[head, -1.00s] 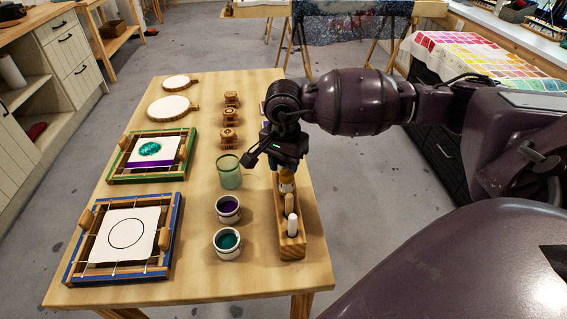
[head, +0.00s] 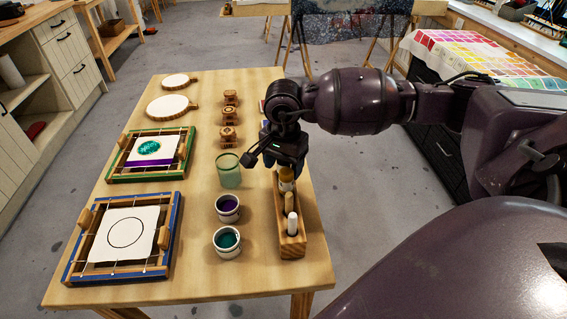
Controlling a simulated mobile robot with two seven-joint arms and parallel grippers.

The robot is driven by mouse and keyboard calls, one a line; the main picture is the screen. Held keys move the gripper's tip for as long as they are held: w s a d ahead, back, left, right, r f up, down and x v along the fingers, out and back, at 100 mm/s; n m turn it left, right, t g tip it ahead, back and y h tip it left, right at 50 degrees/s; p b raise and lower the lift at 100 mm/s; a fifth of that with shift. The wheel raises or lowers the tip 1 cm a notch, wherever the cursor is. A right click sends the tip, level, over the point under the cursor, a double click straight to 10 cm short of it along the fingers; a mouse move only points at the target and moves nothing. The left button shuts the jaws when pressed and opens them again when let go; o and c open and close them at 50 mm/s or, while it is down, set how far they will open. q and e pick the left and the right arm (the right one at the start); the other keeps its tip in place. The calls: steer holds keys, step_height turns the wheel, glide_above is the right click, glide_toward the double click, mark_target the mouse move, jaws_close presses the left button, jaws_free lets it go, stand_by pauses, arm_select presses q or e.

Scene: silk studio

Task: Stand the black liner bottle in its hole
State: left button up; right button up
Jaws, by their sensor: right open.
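A wooden block rack (head: 292,246) stands along the right edge of the table. It holds a white-topped bottle (head: 292,225), a wooden-coloured piece (head: 289,202) and a yellow-capped bottle (head: 286,174) in a row. My right gripper (head: 275,178) hangs from the upper right over the far part of the rack, close to the yellow-capped bottle. It is open. I cannot make out the black liner bottle; the gripper and arm hide the far end of the rack. My left gripper is not in view.
A green glass jar (head: 229,171), a purple paint cup (head: 228,208) and a teal paint cup (head: 227,242) stand left of the rack. Wooden stamps (head: 228,137) stand behind them. A green frame (head: 151,155) and a blue frame (head: 124,238) lie at left.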

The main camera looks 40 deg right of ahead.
step_height(320, 180, up, 3)
steer(key=shift+r, duration=0.1)
step_height(320, 180, up, 8)
steer(key=shift+f+p, duration=0.15)
steer(key=shift+p, duration=0.35)
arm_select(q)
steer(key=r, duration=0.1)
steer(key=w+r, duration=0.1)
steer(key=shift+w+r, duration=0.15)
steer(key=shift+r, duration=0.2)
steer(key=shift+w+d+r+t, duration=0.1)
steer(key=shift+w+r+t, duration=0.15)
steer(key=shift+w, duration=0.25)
